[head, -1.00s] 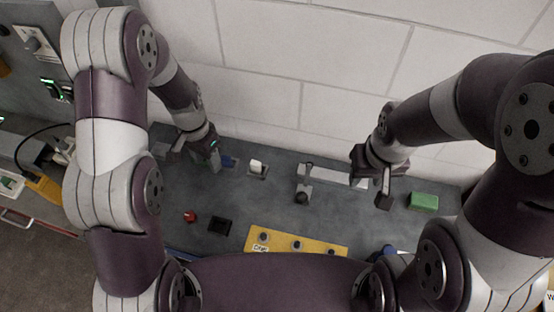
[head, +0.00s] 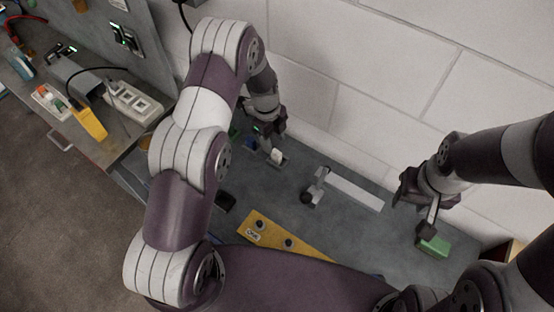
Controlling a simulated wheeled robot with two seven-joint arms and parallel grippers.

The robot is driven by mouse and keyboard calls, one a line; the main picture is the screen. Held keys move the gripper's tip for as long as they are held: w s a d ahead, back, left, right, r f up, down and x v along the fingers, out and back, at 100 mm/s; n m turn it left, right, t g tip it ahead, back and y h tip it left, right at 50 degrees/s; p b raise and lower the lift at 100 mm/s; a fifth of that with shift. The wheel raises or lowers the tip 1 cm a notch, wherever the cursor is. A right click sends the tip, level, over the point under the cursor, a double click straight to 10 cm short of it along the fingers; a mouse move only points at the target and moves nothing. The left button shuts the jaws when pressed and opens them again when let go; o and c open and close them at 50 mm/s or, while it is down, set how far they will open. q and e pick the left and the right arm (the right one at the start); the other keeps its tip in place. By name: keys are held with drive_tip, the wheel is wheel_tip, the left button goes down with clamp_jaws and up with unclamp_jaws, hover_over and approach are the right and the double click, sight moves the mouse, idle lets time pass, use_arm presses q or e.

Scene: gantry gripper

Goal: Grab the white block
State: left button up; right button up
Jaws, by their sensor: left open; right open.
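The small white block (head: 277,156) sits on a small grey base near the back of the grey table, left of the middle in the head view. My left gripper (head: 264,143) is open, just behind and to the left of the white block. Its fingers point down, and I cannot tell whether they touch the block. My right gripper (head: 427,214) is open above the right part of the table, far from the white block. One of its fingers overlaps the green block (head: 434,246) in the picture.
A white bar with a dark-knobbed fixture (head: 312,193) lies mid-table. A yellow panel (head: 285,240) with several knobs is at the front. A white brick wall (head: 360,80) bounds the back. A side bench (head: 125,125) with a power strip and tools stands at the left.

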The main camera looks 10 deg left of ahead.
sight(276, 152)
use_arm(q)
drive_tip(key=f, duration=0.1)
drive_tip(key=d+f, duration=0.1)
drive_tip(key=shift+s+d+f+b, duration=0.1)
drive_tip(key=shift+s+f+b, duration=0.15)
drive_tip(key=shift+f+b, duration=0.05)
drive_tip(key=f, duration=0.1)
drive_tip(key=f+b, duration=0.1)
drive_tip(key=shift+s+f, duration=0.2)
drive_tip(key=shift+f, duration=0.15)
drive_tip(key=shift+a+f, duration=0.15)
drive_tip(key=shift+a, duration=0.05)
drive_tip(key=shift+w+d, duration=0.1)
drive_tip(key=shift+d, duration=0.1)
clamp_jaws()
